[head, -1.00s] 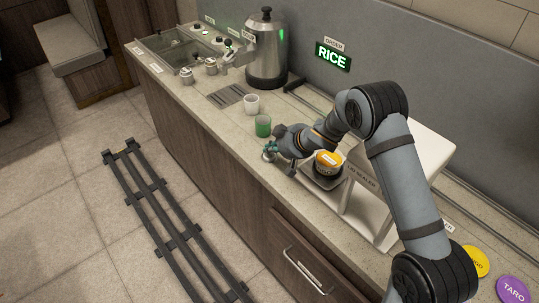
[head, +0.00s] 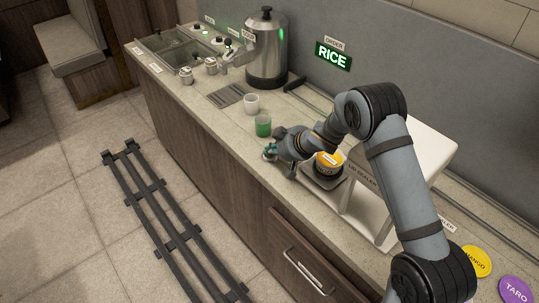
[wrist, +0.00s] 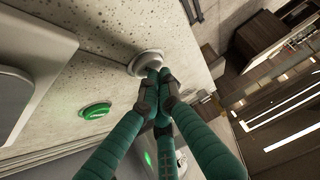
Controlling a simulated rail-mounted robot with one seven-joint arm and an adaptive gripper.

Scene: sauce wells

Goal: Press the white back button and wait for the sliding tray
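My gripper (head: 271,154) is low at the counter's front edge, its green fingers closed together. In the wrist view, the shut fingertips (wrist: 153,78) meet the near rim of the round white button (wrist: 147,60); they look in contact, but how far it is pressed I cannot tell. In the head view the gripper mostly hides the button. A green button (wrist: 96,111) lies beside it in the wrist view. The dark tray (head: 316,179) sits at the opening of the white lid sealer (head: 432,150), bearing a dark cup with an orange lid (head: 329,160).
A steel urn (head: 266,50) and sauce wells (head: 180,54) are farther along the counter. Mango (head: 476,261) and taro (head: 515,290) discs lie at lower right.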

